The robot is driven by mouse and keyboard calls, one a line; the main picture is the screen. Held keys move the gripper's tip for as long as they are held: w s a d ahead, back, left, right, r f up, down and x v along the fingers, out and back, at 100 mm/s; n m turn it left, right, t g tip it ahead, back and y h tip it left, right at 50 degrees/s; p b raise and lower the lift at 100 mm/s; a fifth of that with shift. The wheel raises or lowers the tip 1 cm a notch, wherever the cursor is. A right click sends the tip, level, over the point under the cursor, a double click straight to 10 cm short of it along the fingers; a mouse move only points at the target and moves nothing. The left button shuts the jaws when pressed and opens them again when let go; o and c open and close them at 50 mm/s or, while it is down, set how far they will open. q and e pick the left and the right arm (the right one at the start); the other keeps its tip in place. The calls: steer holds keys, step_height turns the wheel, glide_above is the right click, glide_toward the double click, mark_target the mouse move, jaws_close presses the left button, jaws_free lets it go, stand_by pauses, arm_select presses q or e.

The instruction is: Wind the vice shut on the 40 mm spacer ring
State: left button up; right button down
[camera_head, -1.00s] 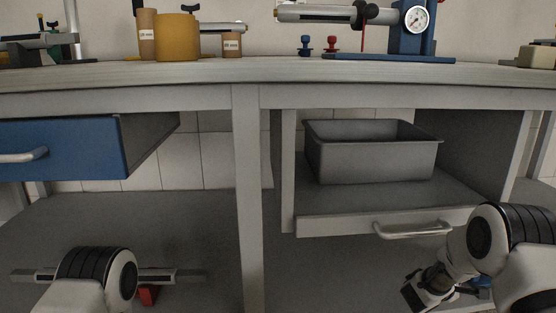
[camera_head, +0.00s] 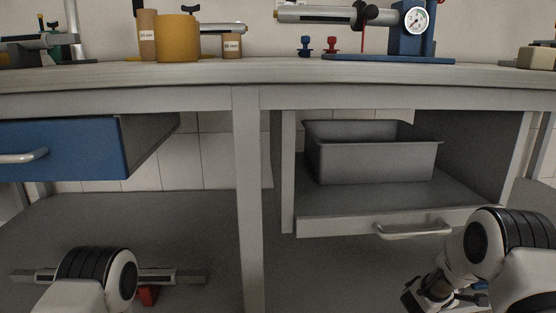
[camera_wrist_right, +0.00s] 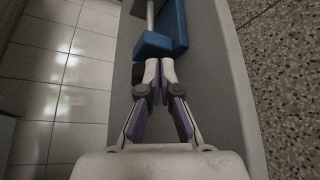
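My right gripper (camera_wrist_right: 159,76) is low in the right wrist view, with its fingertips almost together and nothing clearly visible between them. A blue block with a silver bar (camera_wrist_right: 157,44) lies just beyond the tips; I cannot tell whether it belongs to the vice or is touched. In the head view the right gripper is at lower right, partly hidden by my arm. Upright brown and yellow cylinders stand on the bench, one with a label (camera_head: 232,45); I cannot make out a 40 mm ring. My left arm shows at lower left, but its gripper does not.
A grey bin (camera_head: 372,160) sits in the open right compartment. A blue drawer (camera_head: 62,150) stands out at left. A dial gauge (camera_head: 416,20) tops a blue-based device at the back right. A bar with a red block (camera_head: 149,294) lies low at left.

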arm_select(q)
steer(key=shift+r, duration=0.25)
arm_select(e)
steer(key=shift+s, duration=0.3)
arm_select(q)
steer(key=shift+r+p, duration=0.25)
steer(key=shift+p, duration=0.15)
arm_select(e)
steer(key=a, duration=0.5)
steer(key=shift+s+a+r, duration=0.1)
steer(key=shift+s+a, duration=0.1)
steer(key=shift+a, duration=0.3)
